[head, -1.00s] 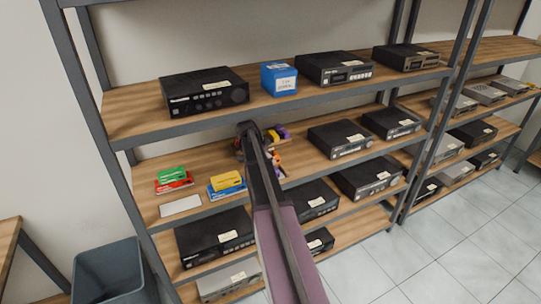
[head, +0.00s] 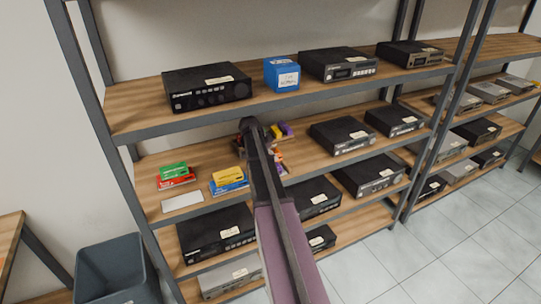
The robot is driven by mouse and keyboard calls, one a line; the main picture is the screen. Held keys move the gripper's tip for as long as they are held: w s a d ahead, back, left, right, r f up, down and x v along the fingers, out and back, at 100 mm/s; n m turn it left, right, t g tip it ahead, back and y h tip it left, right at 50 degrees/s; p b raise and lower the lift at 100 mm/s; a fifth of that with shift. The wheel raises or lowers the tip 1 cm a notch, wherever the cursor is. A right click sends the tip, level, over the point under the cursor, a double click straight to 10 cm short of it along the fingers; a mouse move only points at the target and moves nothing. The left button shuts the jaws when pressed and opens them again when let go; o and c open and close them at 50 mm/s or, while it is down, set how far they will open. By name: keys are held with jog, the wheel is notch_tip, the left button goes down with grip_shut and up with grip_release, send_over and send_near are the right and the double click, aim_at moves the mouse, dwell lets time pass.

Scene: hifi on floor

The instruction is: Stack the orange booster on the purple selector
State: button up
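A small purple piece (head: 287,129) lies on the middle shelf just right of my arm, towards the back. A small orange piece (head: 276,132) is close against its left side. More small orange and purple pieces (head: 279,156) show lower down at the arm's right edge. They are too small and too covered to tell which is the booster and which the selector. My arm crosses in front of this group and hides part of it. I cannot make out my gripper's fingers, or whether they hold anything.
Left on the same shelf are a green piece on a red one (head: 174,177), a yellow piece on a blue one (head: 228,178), and a white card (head: 182,201). A blue box (head: 282,75) and black hifi units (head: 206,87) stand above. A grey bin (head: 112,270) is at lower left.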

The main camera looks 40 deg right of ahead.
jog(key=shift+f+b, duration=1.05)
jog(key=shift+f, duration=0.2)
jog(key=shift+f+b, duration=0.55)
jog(key=shift+b, duration=0.05)
dwell(1.2)
jog(key=o, duration=1)
jog(key=shift+o, duration=0.2)
jog(key=shift+s+r, duration=0.1)
jog(key=shift+r, duration=0.1)
jog(key=shift+r+p, duration=1.9)
jog(key=shift+p, duration=0.25)
jog(key=shift+a, duration=0.2)
